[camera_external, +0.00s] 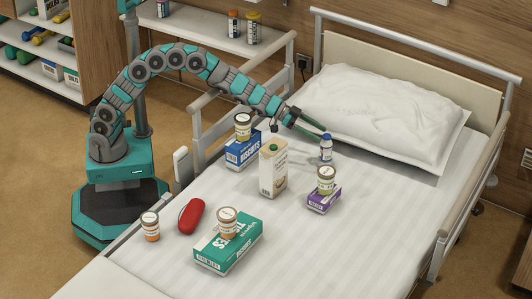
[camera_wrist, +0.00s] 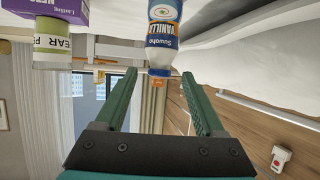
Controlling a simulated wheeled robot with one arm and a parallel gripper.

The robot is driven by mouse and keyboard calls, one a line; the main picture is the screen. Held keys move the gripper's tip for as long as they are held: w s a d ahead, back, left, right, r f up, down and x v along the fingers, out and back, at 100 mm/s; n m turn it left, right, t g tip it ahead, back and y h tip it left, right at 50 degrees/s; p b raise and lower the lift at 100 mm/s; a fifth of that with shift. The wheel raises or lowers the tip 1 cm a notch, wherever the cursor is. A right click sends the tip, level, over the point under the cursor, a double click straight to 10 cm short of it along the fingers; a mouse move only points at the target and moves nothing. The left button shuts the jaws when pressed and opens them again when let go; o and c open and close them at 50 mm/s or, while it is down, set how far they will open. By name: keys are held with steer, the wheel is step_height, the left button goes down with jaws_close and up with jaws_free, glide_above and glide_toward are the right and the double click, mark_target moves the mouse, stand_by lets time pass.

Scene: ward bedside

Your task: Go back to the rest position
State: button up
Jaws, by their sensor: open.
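My gripper (camera_external: 318,131) is at the end of my outstretched arm, over the bed near the pillow. Its two green fingers also show in the wrist view (camera_wrist: 158,84), apart and with nothing held between them. A small blue and white bottle (camera_external: 326,148) stands on the bed close by the fingertips. In the wrist view, which is upside down, the vanilla-labelled bottle (camera_wrist: 163,36) lies just beyond the fingertips, its orange tip towards the gap. I cannot tell whether a finger touches it.
A white carton (camera_external: 273,168), a blue biscuit box (camera_external: 238,155) with a jar on it, and a purple box (camera_external: 324,202) with a jar on it stand nearby. A teal box (camera_external: 218,257) and red case (camera_external: 192,216) lie nearer. Bed rails (camera_external: 232,105) stand beneath my arm.

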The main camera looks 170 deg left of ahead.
steer(key=shift+r, duration=0.1)
stand_by(0.6)
